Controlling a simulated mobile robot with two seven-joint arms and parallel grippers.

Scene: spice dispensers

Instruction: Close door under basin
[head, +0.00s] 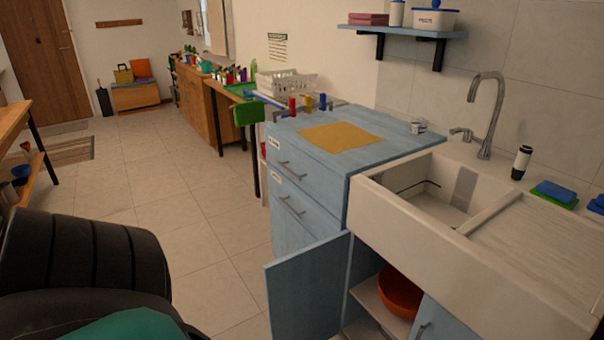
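The basin (398,203) is a white sink set in a counter at the right. Under it, a light blue cabinet door (308,292) stands open, swung out to the left. Its open side shows a shelf inside with an orange bowl (401,292) on it. A second blue door (432,322) with a handle shows partly at the bottom edge, right of the opening. A large dark, rounded part of mine fills the lower left, apart from the door in the picture. Neither of my grippers is in view.
A blue drawer unit (303,200) with a yellow cloth (341,137) on top stands left of the basin. A tall faucet (486,112) rises behind the basin. The tiled floor (205,225) left of the drawers is clear. A wooden table (14,122) stands at the far left.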

